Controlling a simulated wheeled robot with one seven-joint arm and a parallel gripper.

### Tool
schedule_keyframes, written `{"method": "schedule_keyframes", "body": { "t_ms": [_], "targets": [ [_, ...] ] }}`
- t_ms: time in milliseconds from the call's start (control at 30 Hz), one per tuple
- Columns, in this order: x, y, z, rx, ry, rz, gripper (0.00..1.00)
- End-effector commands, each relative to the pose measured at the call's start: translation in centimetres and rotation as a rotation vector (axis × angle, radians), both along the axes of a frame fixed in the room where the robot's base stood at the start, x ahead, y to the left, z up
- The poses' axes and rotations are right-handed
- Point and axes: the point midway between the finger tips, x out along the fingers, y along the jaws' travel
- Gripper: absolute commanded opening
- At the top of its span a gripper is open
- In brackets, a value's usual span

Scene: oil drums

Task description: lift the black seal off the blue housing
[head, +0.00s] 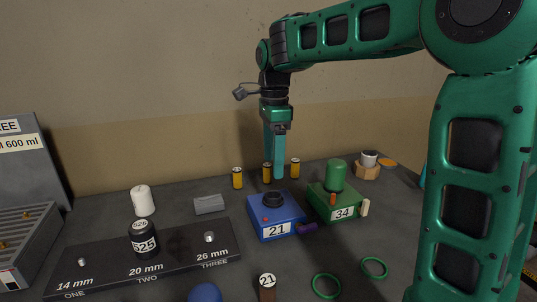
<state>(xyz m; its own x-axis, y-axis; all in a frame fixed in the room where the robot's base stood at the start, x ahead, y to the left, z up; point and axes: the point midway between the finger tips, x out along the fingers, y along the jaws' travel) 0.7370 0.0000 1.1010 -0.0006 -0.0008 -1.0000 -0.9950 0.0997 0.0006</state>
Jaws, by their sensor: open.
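The blue housing (277,216) is a box with a white label reading 21, standing on the dark table in the middle of the head view. The black seal (273,198) is a dark ring shape on top of the housing. My gripper (276,178) points downward above and slightly behind the seal as seen here. Its fingers look apart from the seal, and nothing shows between them. The exact gap in height and depth is hard to judge from this one view.
A green housing (336,205) labelled 34 with a green cylinder stands close on the right. Several yellow cylinders (237,178) stand behind. A purple piece (307,228) lies by the blue housing's front right. A dark size plate (150,259) is at left, and green rings (326,286) lie in front.

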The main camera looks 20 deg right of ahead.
Motion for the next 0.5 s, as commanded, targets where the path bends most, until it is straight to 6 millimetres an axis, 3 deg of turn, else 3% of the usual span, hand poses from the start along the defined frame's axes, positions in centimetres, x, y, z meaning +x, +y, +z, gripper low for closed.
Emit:
{"method": "schedule_keyframes", "body": {
  "t_ms": [500],
  "targets": [
    [-0.1, -0.1, -7.6, 0.000, 0.004, 0.001, 0.70]
  ]
}}
